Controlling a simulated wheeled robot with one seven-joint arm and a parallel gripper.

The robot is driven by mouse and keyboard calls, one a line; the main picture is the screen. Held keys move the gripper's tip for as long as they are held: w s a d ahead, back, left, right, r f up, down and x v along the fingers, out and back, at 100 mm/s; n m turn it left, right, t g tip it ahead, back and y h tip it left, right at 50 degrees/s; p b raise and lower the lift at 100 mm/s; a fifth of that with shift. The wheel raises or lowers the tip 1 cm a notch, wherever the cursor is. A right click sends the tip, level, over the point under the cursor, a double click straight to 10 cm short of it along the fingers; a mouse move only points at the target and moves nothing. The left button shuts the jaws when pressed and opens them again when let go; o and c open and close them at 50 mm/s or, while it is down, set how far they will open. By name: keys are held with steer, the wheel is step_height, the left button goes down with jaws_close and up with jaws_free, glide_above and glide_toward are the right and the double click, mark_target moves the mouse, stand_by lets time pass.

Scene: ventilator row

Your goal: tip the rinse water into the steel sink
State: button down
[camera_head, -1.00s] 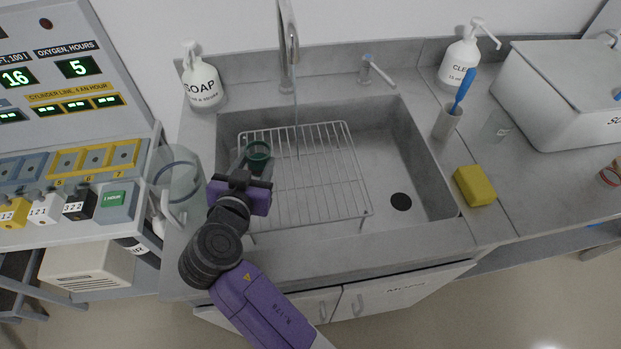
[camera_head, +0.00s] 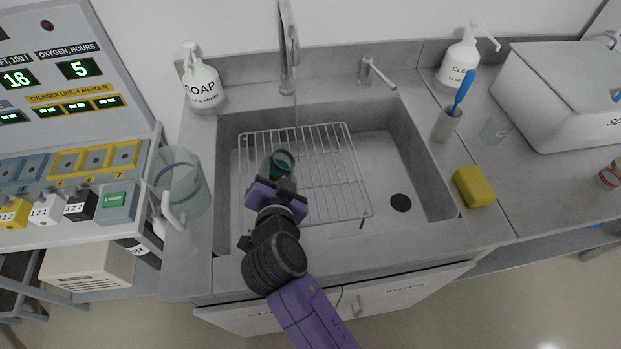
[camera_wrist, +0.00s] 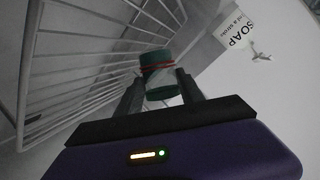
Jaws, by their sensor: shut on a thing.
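My gripper (camera_head: 283,180) is shut on a small green-rimmed cup (camera_head: 283,160), held over the wire rack in the steel sink (camera_head: 388,150). In the wrist view the cup (camera_wrist: 158,75) sits between my two fingers, with a green band, a thin red line and a paler, see-through part. The cup looks tilted in the head view, its open end toward the faucet side. I cannot tell how much water is in it. A thin stream runs down from the tap (camera_head: 287,50) just behind the cup.
The wire rack (camera_head: 335,185) fills the sink's left part; a dark drain (camera_head: 400,202) lies at the right. A soap bottle (camera_head: 202,85), clear jug (camera_head: 182,182), yellow sponge (camera_head: 473,187) and brush holder (camera_head: 447,123) stand around the rim.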

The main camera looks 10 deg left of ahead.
mark_target(292, 165)
steer(key=shift+d+r+m+y, duration=0.15)
steer(key=shift+d+m+y, duration=0.15)
steer(key=shift+d, duration=0.1)
steer(key=shift+f, duration=0.2)
steer(key=shift+d+f+m, duration=0.25)
steer(key=shift+f+m, duration=0.1)
steer(key=shift+m, duration=0.25)
steer(key=shift+d+r+m+y, duration=0.1)
steer(key=shift+r+m+y, duration=0.15)
steer(key=shift+m+y, duration=0.45)
stand_by(0.5)
steer(key=shift+w+d+f+m+y+b, duration=0.1)
steer(key=shift+d+f+m+y+b, duration=0.05)
steer(key=shift+f+m+y+b, duration=0.35)
stand_by(0.6)
steer(key=shift+d+r+m+t, duration=0.15)
steer(key=shift+r+m+t, duration=0.15)
steer(key=shift+m, duration=0.4)
stand_by(1.0)
steer(key=shift+d+r+m+y+p, duration=0.1)
steer(key=shift+d+m+y+p, duration=0.5)
steer(key=shift+d+m+p, duration=0.1)
stand_by(1.0)
steer(key=shift+w+d+r+m+t+b, duration=0.1)
steer(key=shift+d+m+t+b, duration=0.2)
steer(key=shift+b, duration=0.4)
stand_by(0.4)
